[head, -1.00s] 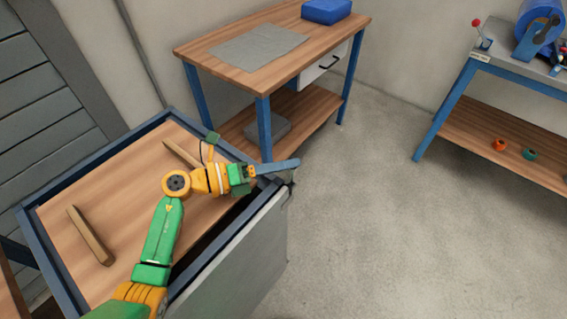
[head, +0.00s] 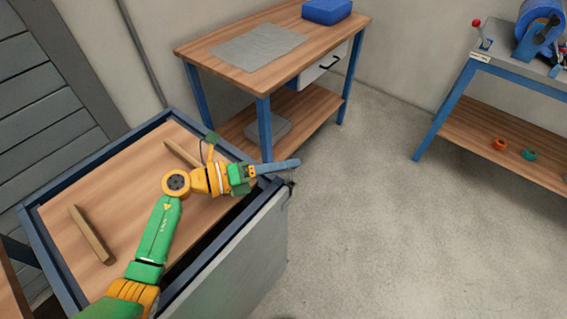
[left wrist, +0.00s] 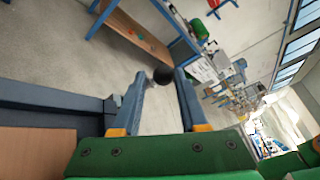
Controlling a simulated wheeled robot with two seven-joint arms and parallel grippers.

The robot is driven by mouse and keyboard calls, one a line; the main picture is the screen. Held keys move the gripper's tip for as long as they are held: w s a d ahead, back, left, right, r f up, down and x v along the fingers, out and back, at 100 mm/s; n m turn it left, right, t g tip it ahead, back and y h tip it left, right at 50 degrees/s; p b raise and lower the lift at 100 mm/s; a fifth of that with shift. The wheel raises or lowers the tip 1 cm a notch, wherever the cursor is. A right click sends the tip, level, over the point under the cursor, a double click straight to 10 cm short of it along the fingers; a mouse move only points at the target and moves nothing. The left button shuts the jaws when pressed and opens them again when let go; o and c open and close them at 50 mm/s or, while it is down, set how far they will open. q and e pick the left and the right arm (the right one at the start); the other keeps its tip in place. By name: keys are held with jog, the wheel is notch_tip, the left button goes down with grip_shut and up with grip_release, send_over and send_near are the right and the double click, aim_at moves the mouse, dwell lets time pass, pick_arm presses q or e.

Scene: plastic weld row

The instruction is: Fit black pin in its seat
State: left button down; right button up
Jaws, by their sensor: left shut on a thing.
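In the head view the fingers hide the pin. A small dark fitting (head: 291,184) shows at the corner of the cart's grey side panel (head: 240,255), just below the fingertips. I cannot tell whether it is the seat. My right gripper is not in view.
The cart's wooden deck (head: 125,195) carries two wooden bars, one at left (head: 91,236) and one behind my arm (head: 182,153). A workbench (head: 200,53) with a grey mat and blue box stands behind. Another bench (head: 500,65) is at right. The floor between is clear.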

aim_at(284, 186)
pick_arm(q)
jog(key=shift+f+b, duration=1)
jog(key=shift+f, duration=0.1)
jog(key=shift+f+b, duration=0.9)
jog(key=shift+f, duration=0.05)
jog(key=shift+s+d, duration=0.1)
jog(key=shift+d, duration=0.05)
